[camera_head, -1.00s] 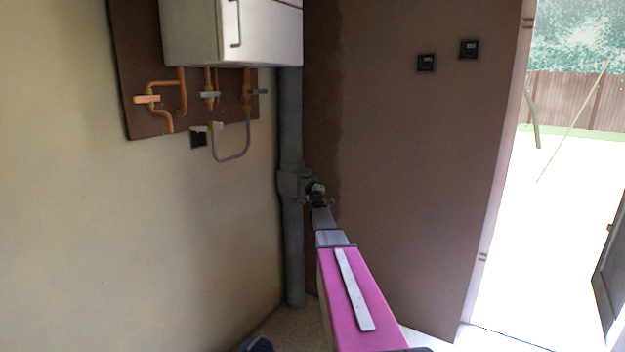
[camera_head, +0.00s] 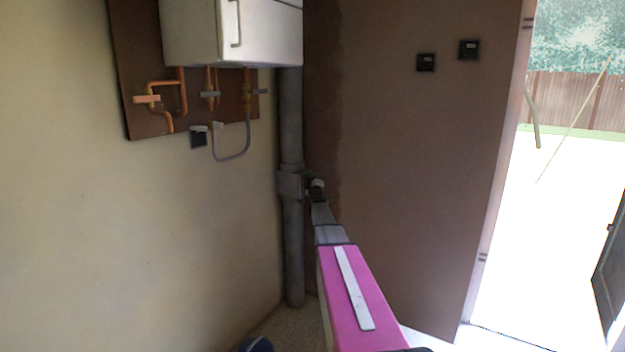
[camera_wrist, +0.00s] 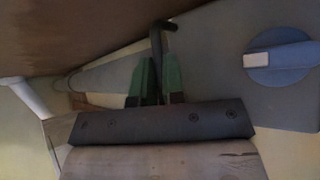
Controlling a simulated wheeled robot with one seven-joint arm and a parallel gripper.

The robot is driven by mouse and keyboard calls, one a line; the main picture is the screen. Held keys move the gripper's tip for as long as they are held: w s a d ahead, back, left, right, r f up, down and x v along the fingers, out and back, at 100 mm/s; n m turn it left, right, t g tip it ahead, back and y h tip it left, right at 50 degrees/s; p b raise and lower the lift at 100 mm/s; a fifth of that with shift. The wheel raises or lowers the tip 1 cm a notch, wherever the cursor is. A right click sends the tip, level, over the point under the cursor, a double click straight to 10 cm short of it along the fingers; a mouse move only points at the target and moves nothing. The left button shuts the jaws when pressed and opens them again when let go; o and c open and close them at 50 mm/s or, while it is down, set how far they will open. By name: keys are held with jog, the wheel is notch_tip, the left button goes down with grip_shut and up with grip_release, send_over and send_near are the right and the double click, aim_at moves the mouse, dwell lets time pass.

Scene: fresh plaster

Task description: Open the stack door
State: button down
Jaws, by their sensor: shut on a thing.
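The grey stack pipe (camera_head: 291,235) runs down the corner, with a wider grey box-like fitting (camera_head: 290,184) at mid height. My gripper (camera_head: 316,188) is at the right side of this fitting, small and partly hidden by my arm in the head view. In the wrist view its green fingers (camera_wrist: 156,84) are shut on a thin dark bent handle (camera_wrist: 157,42). Behind it is a grey panel (camera_wrist: 215,60) with a round blue-grey knob (camera_wrist: 281,62) bearing a pale block. I cannot tell how far the stack door stands open.
A white boiler cabinet (camera_head: 262,35) hangs above left, with copper pipes (camera_head: 183,95) and valves on a brown board below. A brown wall (camera_head: 410,180) with two black switches stands right of the stack. An open doorway (camera_head: 545,230) lies at the far right.

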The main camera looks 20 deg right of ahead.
jog(key=s+d+f+m+g+h, duration=0.2)
jog(key=f+m+g+h, duration=0.5)
jog(key=m, duration=0.9)
jog(key=s+d+f+m+g+h, duration=0.1)
jog(key=s+f+m+g+h, duration=0.2)
jog(key=f+m+g+h, duration=0.5)
jog(key=shift+d+f+m+h, duration=0.15)
jog(key=shift+d+m+h, duration=0.25)
jog(key=shift+m+h, duration=2.85)
jog(key=shift+m+y, duration=0.65)
jog(key=shift+y, duration=0.1)
